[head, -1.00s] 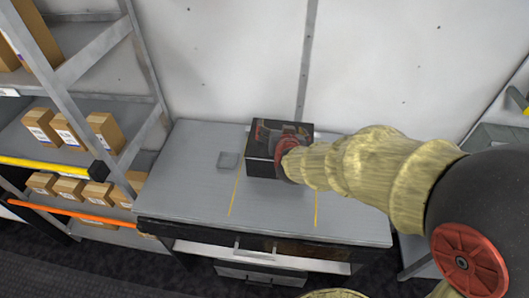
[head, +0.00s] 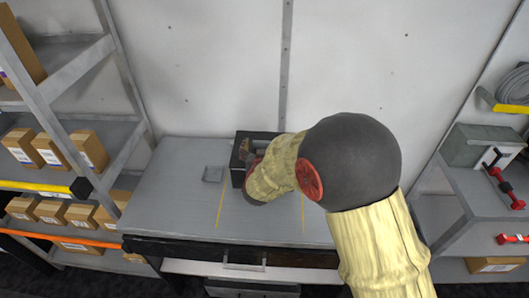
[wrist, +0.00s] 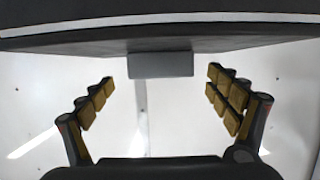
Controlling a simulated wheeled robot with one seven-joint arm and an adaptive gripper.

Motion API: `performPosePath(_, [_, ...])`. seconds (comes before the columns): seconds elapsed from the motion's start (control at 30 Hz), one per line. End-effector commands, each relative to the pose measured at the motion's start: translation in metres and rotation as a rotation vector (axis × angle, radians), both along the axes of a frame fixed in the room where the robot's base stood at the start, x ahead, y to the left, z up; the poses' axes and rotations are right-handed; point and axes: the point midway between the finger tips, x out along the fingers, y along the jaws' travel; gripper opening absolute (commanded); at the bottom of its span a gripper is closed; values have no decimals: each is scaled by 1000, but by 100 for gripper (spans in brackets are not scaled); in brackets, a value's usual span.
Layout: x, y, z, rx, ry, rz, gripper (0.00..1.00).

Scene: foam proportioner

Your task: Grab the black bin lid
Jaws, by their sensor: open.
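The black bin (head: 237,174) stands on the grey workbench, mostly hidden behind my arm in the head view. Its dark lid (wrist: 80,43) shows nearly edge-on as a wide slab across the top of the wrist view. A grey block-like handle (wrist: 160,65) sticks out from the slab towards my gripper (wrist: 160,82). My gripper is open, with its padded fingers spread on either side of the handle's line and apart from it. In the head view my gripper (head: 250,156) is at the bin, partly hidden by my wrist.
A shelf with cardboard boxes (head: 55,150) stands at left, and another shelf with red-handled items (head: 505,185) at right. A wall rises behind.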

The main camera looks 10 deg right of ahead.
Motion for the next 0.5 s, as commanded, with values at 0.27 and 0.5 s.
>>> performPosePath(0.27, [15, -4, -4, -1, -2, 2, 89])
performPosePath(0.5, [15, -4, -4, -1, -1, 2, 80])
